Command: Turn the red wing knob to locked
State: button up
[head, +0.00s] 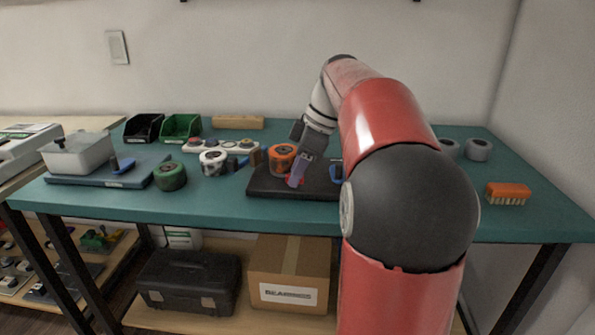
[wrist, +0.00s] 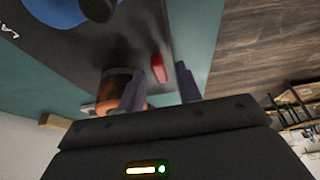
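The red wing knob (wrist: 158,68) sits on a dark board (wrist: 110,45) and shows in the wrist view as a small red bar. In the head view only a bit of its red shows beside my fingers, and the dark board (head: 262,188) lies on the teal bench. My gripper (wrist: 160,72) is open, with one purple-grey finger on each side of the knob in the wrist view. I cannot tell whether the fingers touch it. In the head view my gripper (head: 298,172) points down at the board. The knob's lock marking cannot be made out.
An orange roll-like part (head: 281,155) stands close behind my fingers, and also shows in the wrist view (wrist: 113,84). A blue part (head: 335,172) is partly hidden by my arm. A white-and-dark roll (head: 212,162), green roll (head: 170,176) and orange brush (head: 508,193) are on the bench (head: 225,202).

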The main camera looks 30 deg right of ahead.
jog(key=shift+f, duration=0.1)
grip_shut()
dwell(0.4)
jog(key=m, duration=0.2)
jog(key=m+t+h+b, duration=0.1)
jog(key=shift+a+m, duration=0.2)
jog(key=shift+m, duration=0.2)
jog(key=m+h, duration=0.1)
jog(key=m, duration=0.1)
jog(key=m+t+h, duration=0.1)
jog(key=m, duration=0.2)
jog(key=shift+s+a, duration=0.1)
jog(key=m+h, duration=0.1)
jog(key=m, duration=0.3)
jog(key=shift+a+m+h, duration=0.1)
jog(key=shift+m+h, duration=0.3)
jog(key=shift+m+g+h+p, duration=0.5)
jog(key=shift+m+h+p, duration=0.15)
jog(key=shift+m, duration=1.55)
